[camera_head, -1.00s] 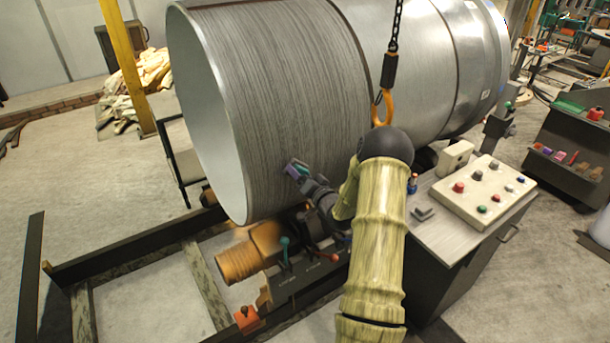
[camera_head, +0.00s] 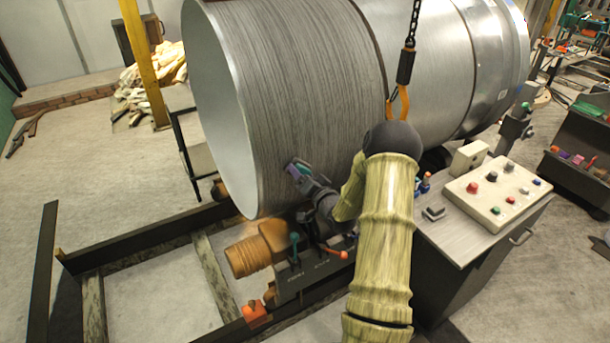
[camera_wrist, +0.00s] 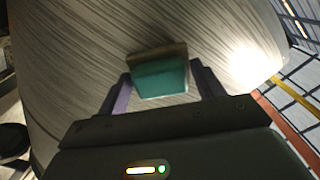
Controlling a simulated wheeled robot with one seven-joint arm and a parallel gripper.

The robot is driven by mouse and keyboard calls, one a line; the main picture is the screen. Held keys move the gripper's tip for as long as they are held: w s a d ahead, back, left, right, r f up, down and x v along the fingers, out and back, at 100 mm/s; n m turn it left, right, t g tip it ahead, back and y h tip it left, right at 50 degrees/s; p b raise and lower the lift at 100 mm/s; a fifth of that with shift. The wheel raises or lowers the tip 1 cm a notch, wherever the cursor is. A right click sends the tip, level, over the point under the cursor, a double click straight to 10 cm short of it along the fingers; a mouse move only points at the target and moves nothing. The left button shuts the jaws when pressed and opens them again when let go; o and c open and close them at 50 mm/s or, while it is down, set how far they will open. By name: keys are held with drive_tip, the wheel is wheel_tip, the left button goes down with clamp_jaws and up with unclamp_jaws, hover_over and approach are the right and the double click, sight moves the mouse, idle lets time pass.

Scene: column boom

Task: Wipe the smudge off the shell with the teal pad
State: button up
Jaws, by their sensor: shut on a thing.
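The shell is a large metal cylinder (camera_head: 290,110) lying on its side, with a brushed grey surface and an open left end. My gripper (camera_head: 300,169) is at its lower near side. In the wrist view my gripper (camera_wrist: 160,90) is shut on the teal pad (camera_wrist: 160,78), which has a brownish layer on its far face. The pad also shows small in the head view (camera_head: 303,168). The pad is against or very close to the shell; I cannot tell if it touches. I cannot make out a smudge; the pad and gripper hide part of the surface.
A chain with an orange hook (camera_head: 399,100) hangs in front of the shell, close above my arm. A control box (camera_head: 493,190) with buttons sits on a cabinet at right. An orange-brown roller (camera_head: 250,257) and levers are below the shell. A dark frame lies at lower left.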

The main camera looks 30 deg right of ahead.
sight(288, 174)
drive_tip(key=shift+w+a+b, duration=0.1)
drive_tip(key=shift+a+b, duration=0.4)
drive_tip(key=shift+a, duration=1.4)
drive_tip(key=s+b, duration=0.1)
drive_tip(key=s, duration=0.5)
drive_tip(key=shift+d, duration=0.15)
drive_tip(key=shift+s, duration=0.1)
drive_tip(key=s+b, duration=0.1)
drive_tip(key=s, duration=0.1)
drive_tip(key=shift+s, duration=0.4)
